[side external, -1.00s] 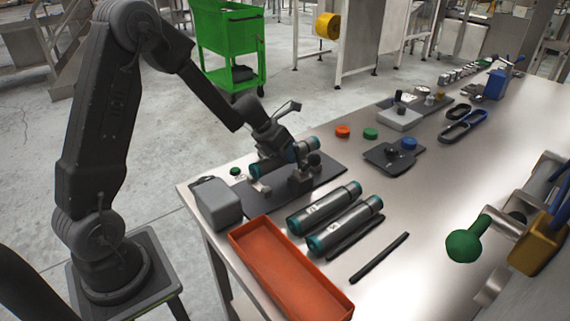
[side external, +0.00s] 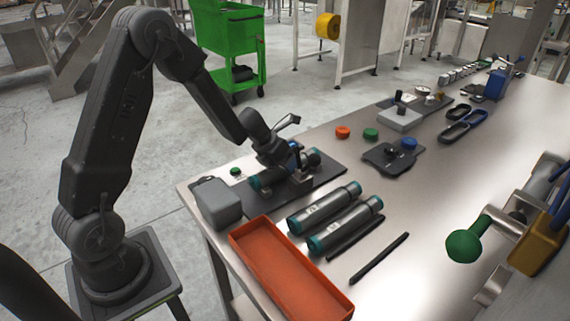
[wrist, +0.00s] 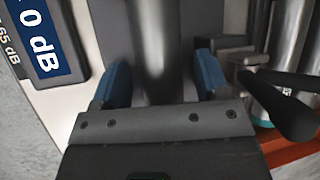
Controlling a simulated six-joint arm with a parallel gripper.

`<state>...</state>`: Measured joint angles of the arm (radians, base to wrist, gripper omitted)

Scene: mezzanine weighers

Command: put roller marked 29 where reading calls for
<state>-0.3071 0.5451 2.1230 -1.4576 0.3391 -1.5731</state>
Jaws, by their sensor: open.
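A dark grey roller with teal ends (side external: 262,181) lies low on the dark plate (side external: 322,184), apparently on its supports. My gripper (side external: 285,162) is over it and hides its middle. In the wrist view my blue fingertips (wrist: 162,82) are apart, one on each side of the grey roller (wrist: 156,45). Two similar rollers, one farther back (side external: 325,207) and one nearer (side external: 346,225), lie side by side on the table. Their white labels are too small to read, and no number shows on the roller under my gripper. A dark blue panel (wrist: 42,38) reads "0 dB", cut off at the edge.
An orange tray (side external: 337,300) stands at the near table edge, beside a grey box (side external: 216,203). Black bars (side external: 380,257) lie right of the rollers. A black device (side external: 393,158) and coloured caps (side external: 370,134) are farther back. A green knob (side external: 464,246) stands out at right.

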